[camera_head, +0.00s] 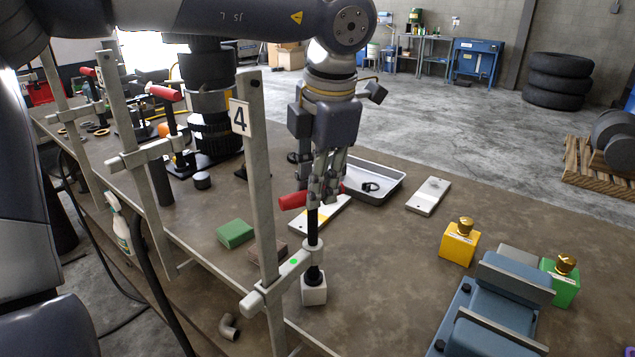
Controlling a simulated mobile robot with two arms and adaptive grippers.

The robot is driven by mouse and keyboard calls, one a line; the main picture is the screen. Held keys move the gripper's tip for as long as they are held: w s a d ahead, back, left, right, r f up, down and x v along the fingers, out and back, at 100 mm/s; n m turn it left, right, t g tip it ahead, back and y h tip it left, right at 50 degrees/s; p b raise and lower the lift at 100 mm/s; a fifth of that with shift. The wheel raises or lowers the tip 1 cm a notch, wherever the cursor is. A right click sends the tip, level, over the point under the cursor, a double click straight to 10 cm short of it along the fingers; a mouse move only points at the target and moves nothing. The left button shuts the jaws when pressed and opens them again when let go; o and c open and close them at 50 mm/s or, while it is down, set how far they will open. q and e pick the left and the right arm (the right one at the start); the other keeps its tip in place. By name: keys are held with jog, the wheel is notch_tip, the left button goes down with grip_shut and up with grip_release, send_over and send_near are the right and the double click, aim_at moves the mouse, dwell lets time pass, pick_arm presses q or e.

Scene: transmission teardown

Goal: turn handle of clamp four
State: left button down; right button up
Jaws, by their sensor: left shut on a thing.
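Clamp four (286,273) stands at the near left edge of the table, its upright post (262,170) bearing a white tag with the number 4 (240,118). Its red handle (293,200) lies roughly level at the top of the black screw (312,225). The screw's foot meets a small white block (314,290). My left gripper (322,195) points down from above and is shut on the red handle. The fingers hide the handle's right part. My right gripper is not in view.
A grey tray (385,190) with a small black part and a white plate (428,196) lie behind the gripper. A green block (235,233) lies left of the clamp. A yellow block (459,245) and a blue vise (495,300) stand right. Other clamps line the left edge.

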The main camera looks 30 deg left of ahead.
pick_arm(q)
jog(key=c, duration=1.5)
grip_release()
jog(key=v, duration=1.2)
jog(key=shift+w, duration=0.1)
